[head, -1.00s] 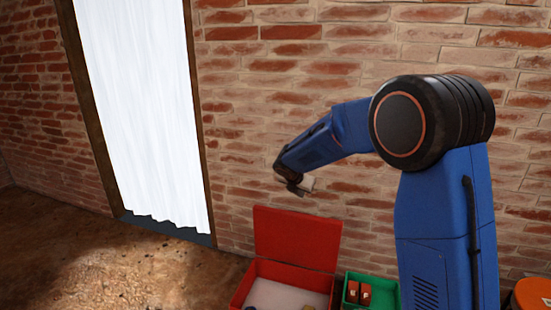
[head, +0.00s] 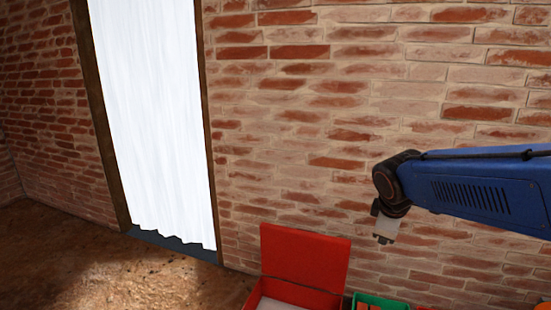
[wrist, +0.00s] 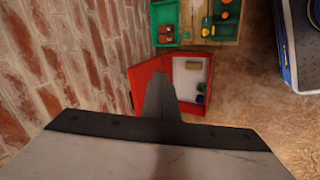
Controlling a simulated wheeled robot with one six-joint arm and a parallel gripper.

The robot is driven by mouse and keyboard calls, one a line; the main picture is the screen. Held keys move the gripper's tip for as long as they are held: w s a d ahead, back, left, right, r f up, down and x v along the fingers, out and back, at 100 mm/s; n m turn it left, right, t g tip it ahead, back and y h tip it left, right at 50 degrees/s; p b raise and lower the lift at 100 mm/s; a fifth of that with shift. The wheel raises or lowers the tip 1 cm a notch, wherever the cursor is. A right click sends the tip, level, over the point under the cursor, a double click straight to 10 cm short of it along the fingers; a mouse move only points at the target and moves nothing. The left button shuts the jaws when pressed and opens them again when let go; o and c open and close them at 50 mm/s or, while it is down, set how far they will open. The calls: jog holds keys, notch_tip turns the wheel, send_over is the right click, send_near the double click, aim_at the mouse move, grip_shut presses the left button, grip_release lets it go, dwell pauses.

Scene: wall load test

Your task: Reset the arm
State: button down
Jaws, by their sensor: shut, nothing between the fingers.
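My blue arm comes in from the right edge of the head view. My gripper (head: 384,238) hangs at its end, pointing down in front of the brick wall, above and to the right of the red box's raised lid. In the wrist view my gripper (wrist: 162,82) shows as one dark, narrow shape with its fingers together and nothing held. It overlaps the red box (wrist: 186,62) from this camera's angle, but stays apart from it.
The open red box (head: 303,256) stands by the wall, with small yellow, blue and green items inside. A green tray (head: 375,299) with red-brown blocks is beside it. A white curtain (head: 152,120) hangs in a doorway at left. Bare floor lies at lower left.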

jog(key=s+f+m+y, duration=0.1)
jog(key=s+m, duration=0.4)
jog(key=s, duration=0.6)
jog(key=s+f+m+y, duration=0.1)
jog(key=s+f+m, duration=0.2)
jog(key=s+m, duration=0.3)
jog(key=s, duration=0.4)
jog(key=shift+s+d+m, duration=0.15)
jog(key=shift+s+m, duration=0.15)
jog(key=shift+s, duration=0.05)
